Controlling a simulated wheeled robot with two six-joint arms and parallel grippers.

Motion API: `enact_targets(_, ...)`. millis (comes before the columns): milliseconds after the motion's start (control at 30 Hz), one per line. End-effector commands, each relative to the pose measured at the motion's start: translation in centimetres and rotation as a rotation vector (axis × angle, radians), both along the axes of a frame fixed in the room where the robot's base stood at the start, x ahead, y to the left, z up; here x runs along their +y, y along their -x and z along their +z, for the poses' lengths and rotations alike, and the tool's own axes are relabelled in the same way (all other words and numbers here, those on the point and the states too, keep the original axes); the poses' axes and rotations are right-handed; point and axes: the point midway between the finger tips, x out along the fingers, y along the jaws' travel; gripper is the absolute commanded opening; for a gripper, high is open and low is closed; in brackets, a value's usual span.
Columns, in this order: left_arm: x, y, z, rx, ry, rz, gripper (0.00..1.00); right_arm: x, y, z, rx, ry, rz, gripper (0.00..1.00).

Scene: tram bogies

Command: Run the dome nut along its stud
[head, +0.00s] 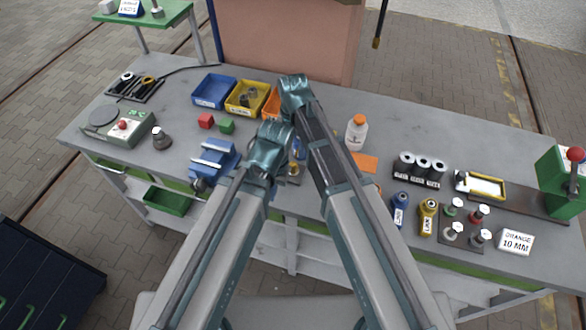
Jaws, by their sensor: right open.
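My two arms reach over the middle of the workbench and cover much of it. Between them a small metallic piece on a brownish base (293,172) shows in part; I cannot tell whether it is the stud with the dome nut. My right gripper (301,143) is open, largely covered by its own arm, near and above that piece. I cannot see whether it touches anything. My left gripper is hidden behind its own wrist.
A blue vise (213,158) stands left of my left arm. Blue (213,91) and yellow (245,97) bins stand behind. A white bottle (356,133), black cylinders (421,170) and small bottles (427,216) stand to the right.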

Motion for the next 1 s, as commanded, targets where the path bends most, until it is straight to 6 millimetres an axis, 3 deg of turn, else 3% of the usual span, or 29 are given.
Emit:
enact_targets(33, 0.0, 0.0, -1.5, 0.000, 0.000, -0.002, 0.00, 0.0, 0.0, -1.5, 0.000, 0.000, 0.000, 0.68)
enact_targets(500, 0.0, 0.0, -7.9, 0.000, -0.001, -0.001, 0.00, 0.0, 0.0, -7.9, 0.000, 0.000, 0.000, 0.68)
enact_targets(700, 0.0, 0.0, -9.0, 0.000, -0.001, 0.000, 0.00, 0.0, 0.0, -9.0, 0.000, 0.000, 0.000, 0.68)
enact_targets(967, 0.0, 0.0, -8.9, 0.000, -0.001, 0.000, 0.00, 0.0, 0.0, -8.9, 0.000, 0.000, 0.000, 0.68)
enact_targets(1000, 0.0, 0.0, -8.9, 0.000, -0.001, 0.000, 0.00, 0.0, 0.0, -8.9, 0.000, 0.000, 0.000, 0.64)
